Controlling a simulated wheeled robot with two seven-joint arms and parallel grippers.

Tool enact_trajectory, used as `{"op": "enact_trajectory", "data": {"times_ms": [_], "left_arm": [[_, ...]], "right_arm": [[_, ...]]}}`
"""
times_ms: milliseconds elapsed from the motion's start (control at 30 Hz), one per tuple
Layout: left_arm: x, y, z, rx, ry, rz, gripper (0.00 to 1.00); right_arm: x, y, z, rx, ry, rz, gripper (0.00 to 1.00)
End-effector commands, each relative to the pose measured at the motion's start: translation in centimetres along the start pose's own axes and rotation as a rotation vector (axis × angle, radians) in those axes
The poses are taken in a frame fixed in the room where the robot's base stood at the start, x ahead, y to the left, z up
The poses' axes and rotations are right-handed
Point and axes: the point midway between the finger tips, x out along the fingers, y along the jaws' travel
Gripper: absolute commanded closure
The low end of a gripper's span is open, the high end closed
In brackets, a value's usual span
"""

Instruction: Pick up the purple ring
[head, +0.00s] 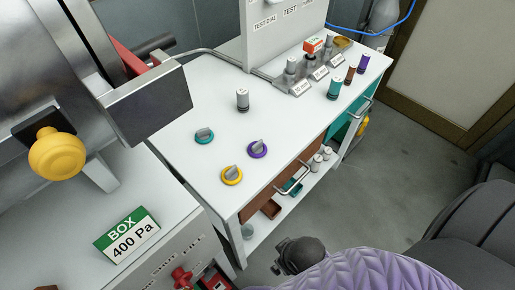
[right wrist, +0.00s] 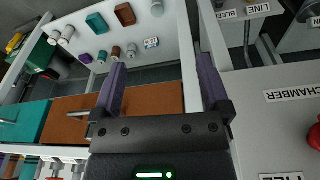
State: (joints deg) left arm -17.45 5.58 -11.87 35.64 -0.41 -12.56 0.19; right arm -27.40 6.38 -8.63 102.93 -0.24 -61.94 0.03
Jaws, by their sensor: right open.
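The purple ring (head: 258,149) lies on the white bench top near its front edge in the head view, with a grey knob-like piece standing in its middle. A teal ring (head: 204,136) and a yellow ring (head: 232,176) with similar grey pieces lie to its left and lower left. My right gripper (right wrist: 158,78) shows in the right wrist view, its two dark purple fingers wide apart with nothing held between them. I cannot make out the purple ring in that view. My left gripper is not in view.
A grey cylinder (head: 242,99) stands behind the rings. Several small bottles and labelled holders stand at the bench's far right end. A metal chamber with a yellow knob (head: 57,153) is at left. A dark chair (head: 465,235) is at lower right. The bench right of the rings is clear.

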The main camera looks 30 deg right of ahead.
Motion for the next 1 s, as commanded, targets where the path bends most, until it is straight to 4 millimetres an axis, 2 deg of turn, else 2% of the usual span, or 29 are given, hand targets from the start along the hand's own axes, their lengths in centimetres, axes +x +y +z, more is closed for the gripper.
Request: {"op": "enact_trajectory", "data": {"times_ms": [167, 233, 300, 400, 467, 567, 600, 667, 700, 767, 800, 900, 933, 967, 1000], "left_arm": [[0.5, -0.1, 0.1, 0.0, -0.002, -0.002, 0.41], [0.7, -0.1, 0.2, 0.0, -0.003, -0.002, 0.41], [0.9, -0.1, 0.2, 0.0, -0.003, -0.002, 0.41], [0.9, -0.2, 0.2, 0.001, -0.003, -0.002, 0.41], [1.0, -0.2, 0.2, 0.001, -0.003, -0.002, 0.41], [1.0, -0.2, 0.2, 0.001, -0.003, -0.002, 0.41], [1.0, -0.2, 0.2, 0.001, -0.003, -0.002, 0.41], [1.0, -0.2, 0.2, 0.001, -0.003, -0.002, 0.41], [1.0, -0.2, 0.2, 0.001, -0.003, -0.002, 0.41], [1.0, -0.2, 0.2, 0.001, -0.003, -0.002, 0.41], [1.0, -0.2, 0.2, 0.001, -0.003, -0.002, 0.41], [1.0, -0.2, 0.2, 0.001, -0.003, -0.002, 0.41], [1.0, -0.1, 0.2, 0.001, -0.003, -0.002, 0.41], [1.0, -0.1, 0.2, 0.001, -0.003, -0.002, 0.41], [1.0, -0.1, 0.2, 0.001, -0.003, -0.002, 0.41]], "right_arm": [[-4.8, 0.7, -2.4, -0.013, 0.05, 0.028, 0.03], [-7.0, 1.9, -3.6, -0.051, 0.093, 0.086, 0.03], [-9.0, 4.6, -5.4, -0.157, 0.172, 0.235, 0.03], [-10.8, 8.6, -8.4, -0.372, 0.284, 0.494, 0.03], [-11.8, 10.6, -10.4, -0.528, 0.341, 0.653, 0.03], [-13.7, 12.7, -13.9, -0.849, 0.418, 0.928, 0.03], [-14.4, 13.1, -15.3, -1.008, 0.439, 1.042, 0.03], [-15.2, 13.1, -17.2, -1.281, 0.454, 1.213, 0.03], [-15.3, 12.9, -18.3, -1.488, 0.449, 1.319, 0.03], [-14.8, 12.2, -19.4, -1.825, 0.419, 1.453, 0.03], [-14.0, 11.8, -19.6, -2.054, 0.381, 1.518, 0.03], [-11.5, 11.7, -19.1, -2.544, 0.262, 1.576, 0.03], [-10.9, 11.9, -18.8, -2.647, 0.231, 1.572, 0.03], [-10.4, 12.0, -18.6, 2.711, -0.206, -1.557, 0.03], [-9.8, 12.2, -18.4, 2.685, -0.176, -1.496, 0.03]]}}
